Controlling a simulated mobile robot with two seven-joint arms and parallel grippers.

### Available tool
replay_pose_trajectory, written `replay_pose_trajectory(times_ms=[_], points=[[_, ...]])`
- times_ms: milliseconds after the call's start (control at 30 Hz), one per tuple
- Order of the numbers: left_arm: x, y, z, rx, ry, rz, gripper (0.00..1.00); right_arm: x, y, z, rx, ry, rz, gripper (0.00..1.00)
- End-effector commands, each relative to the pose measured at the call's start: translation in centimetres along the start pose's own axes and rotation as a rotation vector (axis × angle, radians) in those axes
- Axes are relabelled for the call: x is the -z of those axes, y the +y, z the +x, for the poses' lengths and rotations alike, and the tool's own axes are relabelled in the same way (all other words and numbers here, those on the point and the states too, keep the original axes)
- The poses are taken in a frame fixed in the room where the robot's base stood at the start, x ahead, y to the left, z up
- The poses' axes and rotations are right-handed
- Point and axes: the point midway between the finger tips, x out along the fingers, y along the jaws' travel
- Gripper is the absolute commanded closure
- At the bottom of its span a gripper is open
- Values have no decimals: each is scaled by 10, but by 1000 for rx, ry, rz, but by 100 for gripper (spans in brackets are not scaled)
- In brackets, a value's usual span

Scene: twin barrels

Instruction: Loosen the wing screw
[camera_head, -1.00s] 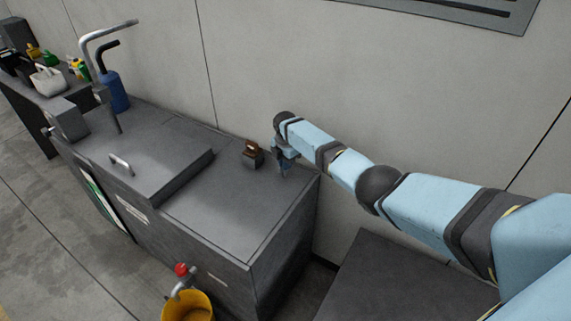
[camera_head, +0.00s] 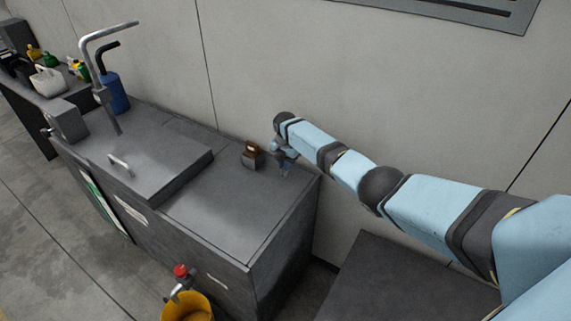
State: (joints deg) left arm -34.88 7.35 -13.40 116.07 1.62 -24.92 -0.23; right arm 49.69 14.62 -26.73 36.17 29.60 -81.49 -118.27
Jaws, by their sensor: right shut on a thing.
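My right gripper (camera_head: 284,169) is at the end of the blue arm that comes in from the right. It points down at the back right corner of the grey cabinet top (camera_head: 225,200), to the right of a small brown and grey block (camera_head: 252,156). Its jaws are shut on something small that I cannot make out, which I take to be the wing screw. The fingers and the gripper body hide the screw. My left gripper is not in view.
A raised lid with a handle (camera_head: 121,166) covers the cabinet's left part. A bent grey pipe (camera_head: 100,34) and a blue bottle (camera_head: 115,92) stand at the back left. A yellow bucket (camera_head: 190,307) hangs or stands below a red-topped tap (camera_head: 181,271). The wall is close behind.

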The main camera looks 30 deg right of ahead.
Motion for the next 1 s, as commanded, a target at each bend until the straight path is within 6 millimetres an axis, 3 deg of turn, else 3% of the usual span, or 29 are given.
replay_pose_trajectory(times_ms=[67,100,200,567,667,1000], points=[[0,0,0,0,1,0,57,2,-2,4,6,5,-2,100],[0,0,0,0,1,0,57,2,-2,4,6,5,-2,87],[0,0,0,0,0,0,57,2,-1,4,5,4,-1,66],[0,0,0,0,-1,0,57,1,0,-4,0,1,-1,66],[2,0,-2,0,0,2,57,0,0,-18,0,1,-2,66],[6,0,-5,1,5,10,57,0,0,-93,1,0,-1,66]])
